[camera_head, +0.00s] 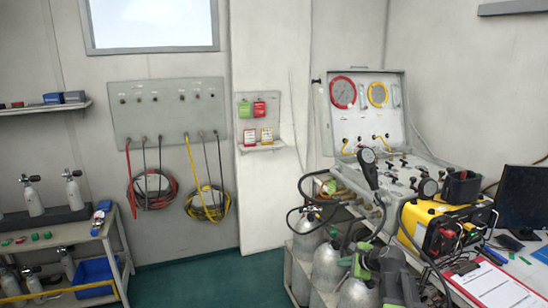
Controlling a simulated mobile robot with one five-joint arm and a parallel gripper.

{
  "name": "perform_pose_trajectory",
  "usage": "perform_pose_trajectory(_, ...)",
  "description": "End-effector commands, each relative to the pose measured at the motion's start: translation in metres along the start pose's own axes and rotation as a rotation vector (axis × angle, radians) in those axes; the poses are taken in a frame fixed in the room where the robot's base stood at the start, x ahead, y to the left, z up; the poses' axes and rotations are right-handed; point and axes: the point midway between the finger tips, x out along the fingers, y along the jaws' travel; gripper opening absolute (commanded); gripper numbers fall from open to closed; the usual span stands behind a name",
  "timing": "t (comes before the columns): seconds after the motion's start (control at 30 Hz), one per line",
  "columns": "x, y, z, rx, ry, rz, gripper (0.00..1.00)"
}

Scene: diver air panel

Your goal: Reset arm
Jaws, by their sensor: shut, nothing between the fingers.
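My gripper (360,262), dark with green parts, shows at the bottom, right of centre, in the head view. It is shut and holds nothing visible. It is in front of the grey cylinders and left of the yellow-and-black unit. The rest of my arm runs out of the bottom of the picture. The air panel (428,172) is an open grey case on the right bench, behind and above my gripper. Its raised lid has a red-ringed gauge (343,92) and a yellow-ringed gauge (377,94).
Grey cylinders (327,268) stand under the bench. The yellow-and-black unit (440,226), a clipboard (492,287) and a monitor (523,198) crowd its right side. A trolley (62,234) stands at left. Coiled hoses (206,203) hang on the wall. Green floor (210,278) is clear in the middle.

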Motion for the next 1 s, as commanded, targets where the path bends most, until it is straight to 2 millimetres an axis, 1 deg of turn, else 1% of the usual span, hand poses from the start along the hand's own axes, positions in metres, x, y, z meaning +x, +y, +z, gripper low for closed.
perform_pose_trajectory(0.03,0.005,0.018,0.039,-0.112,-0.015,0.067,0.00)
perform_pose_trajectory(0.07,0.009,0.030,0.057,-0.186,-0.021,0.107,0.00)
perform_pose_trajectory(0.1,0.013,0.047,0.078,-0.288,-0.028,0.163,0.00)
perform_pose_trajectory(0.17,0.015,0.074,0.106,-0.446,-0.040,0.249,0.00)
perform_pose_trajectory(0.2,0.014,0.093,0.122,-0.560,-0.049,0.308,0.00)
perform_pose_trajectory(0.27,0.008,0.122,0.140,-0.745,-0.063,0.408,0.00)
perform_pose_trajectory(0.3,0.000,0.143,0.146,-0.886,-0.073,0.485,0.00)
perform_pose_trajectory(0.37,-0.014,0.168,0.139,-1.079,-0.086,0.602,0.00)
perform_pose_trajectory(0.4,-0.025,0.179,0.125,-1.177,-0.092,0.672,0.00)
perform_pose_trajectory(0.5,-0.049,0.198,0.099,-1.376,-0.134,0.826,0.00)
perform_pose_trajectory(0.53,-0.054,0.201,0.094,-1.424,-0.153,0.860,0.00)
perform_pose_trajectory(0.6,-0.062,0.205,0.087,-1.510,-0.201,0.919,0.00)
perform_pose_trajectory(0.7,-0.067,0.208,0.084,-1.580,-0.257,0.939,0.00)
perform_pose_trajectory(1.0,-0.067,0.207,0.083,-1.597,-0.266,0.934,0.00)
